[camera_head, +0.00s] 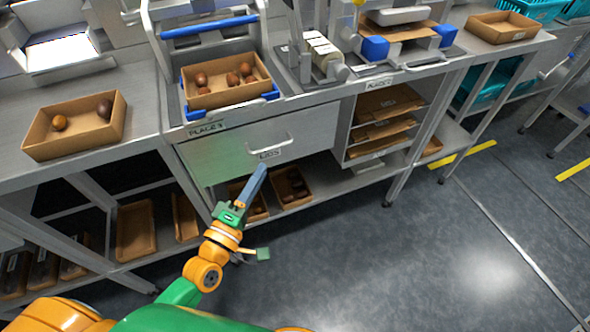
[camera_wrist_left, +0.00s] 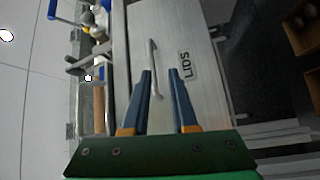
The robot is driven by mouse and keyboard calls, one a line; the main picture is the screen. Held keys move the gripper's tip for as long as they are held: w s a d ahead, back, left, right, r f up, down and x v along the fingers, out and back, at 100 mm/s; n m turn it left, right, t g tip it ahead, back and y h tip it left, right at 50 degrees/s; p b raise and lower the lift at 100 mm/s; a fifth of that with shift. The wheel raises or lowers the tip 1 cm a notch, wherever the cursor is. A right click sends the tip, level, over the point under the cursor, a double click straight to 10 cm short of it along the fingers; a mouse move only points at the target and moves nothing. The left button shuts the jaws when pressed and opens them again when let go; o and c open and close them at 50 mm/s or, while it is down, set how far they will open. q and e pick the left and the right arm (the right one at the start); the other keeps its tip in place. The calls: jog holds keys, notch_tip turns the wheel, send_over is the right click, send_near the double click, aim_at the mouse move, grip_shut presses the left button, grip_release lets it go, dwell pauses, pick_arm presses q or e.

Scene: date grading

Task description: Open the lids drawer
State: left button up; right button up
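The lids drawer (camera_head: 228,151) is a wide grey metal front below the counter, labelled LIDS, and looks shut. Its light bar handle (camera_head: 270,143) sits near the upper middle of the front. In the left wrist view the drawer front (camera_wrist_left: 178,40) fills the middle, with the handle (camera_wrist_left: 152,62) beside the LIDS label. My left gripper (camera_head: 258,172) is just in front of the drawer, below the handle in the head view. In the wrist view its two blue fingers (camera_wrist_left: 162,76) are apart, with the handle's near end between them. Contact cannot be told. My right gripper is not in view.
A cardboard tray of dates (camera_head: 228,93) stands in a blue-edged holder above the drawer. Another date tray (camera_head: 75,128) is on the left counter. Shelves with flat cardboard (camera_head: 385,103) are right of the drawer. Open floor (camera_head: 440,260) lies to the right.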

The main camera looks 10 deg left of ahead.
aim_at(268, 148)
pick_arm(q)
jog(key=shift+w+r+n+t+p, duration=0.3)
jog(key=shift+w+r+n, duration=0.1)
jog(key=shift+w+r, duration=0.65)
jog(key=x, duration=0.4)
jog(key=shift+w+f, duration=0.2)
jog(key=shift+w, duration=0.25)
grip_shut()
